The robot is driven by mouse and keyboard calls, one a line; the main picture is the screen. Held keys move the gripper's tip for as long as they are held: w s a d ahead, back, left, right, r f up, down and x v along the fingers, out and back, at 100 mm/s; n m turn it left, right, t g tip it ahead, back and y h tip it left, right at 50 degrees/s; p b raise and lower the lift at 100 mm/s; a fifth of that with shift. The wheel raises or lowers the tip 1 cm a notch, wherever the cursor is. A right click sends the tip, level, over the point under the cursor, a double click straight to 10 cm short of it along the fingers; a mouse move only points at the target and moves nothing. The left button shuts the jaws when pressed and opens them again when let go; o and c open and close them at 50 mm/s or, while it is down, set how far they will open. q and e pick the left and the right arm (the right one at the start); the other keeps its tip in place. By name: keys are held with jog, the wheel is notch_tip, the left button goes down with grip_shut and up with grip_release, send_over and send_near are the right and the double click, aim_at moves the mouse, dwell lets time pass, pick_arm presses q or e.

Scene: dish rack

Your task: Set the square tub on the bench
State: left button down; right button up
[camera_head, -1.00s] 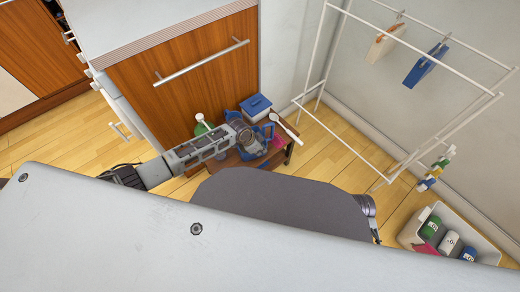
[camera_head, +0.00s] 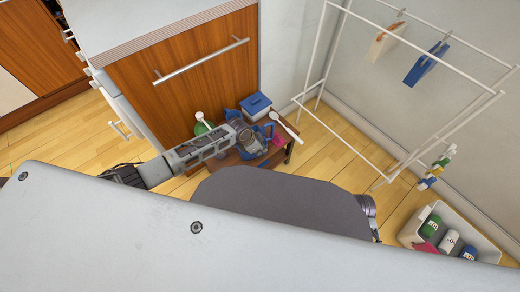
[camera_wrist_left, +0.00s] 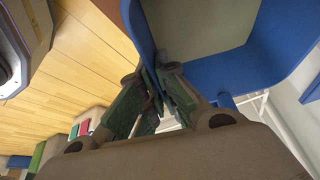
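The square tub (camera_wrist_left: 240,70) is blue and fills the upper right of the left wrist view, with a paler, beige-looking face between its blue sides. My left gripper (camera_wrist_left: 158,78) has its green-padded fingers close together at the tub's near blue edge, which runs in between them. In the head view the left gripper (camera_head: 248,140) is above the small wooden bench (camera_head: 282,156), with blue parts of the tub showing around it. The arm hides much of the tub and bench, so I cannot tell whether they touch. My right gripper is not visible.
On or near the bench are a blue box (camera_head: 256,106), a green bottle (camera_head: 202,128), and a white long-handled utensil (camera_head: 284,124). A wooden cabinet (camera_head: 185,75) stands behind. A white drying rack (camera_head: 410,65) and a crate of bottles (camera_head: 480,240) are at right.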

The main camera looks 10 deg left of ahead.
pick_arm(q)
jog(key=c, duration=1.6)
grip_release()
jog(key=shift+o, duration=0.2)
jog(key=shift+f, duration=0.1)
jog(key=c, duration=0.4)
jog(key=shift+a+r, duration=0.1)
jog(key=shift+r, duration=0.15)
jog(key=shift+s+a+r+p, duration=0.2)
jog(key=shift+r+p, duration=0.3)
jog(key=shift+p, duration=0.35)
jog(key=shift+r, duration=0.15)
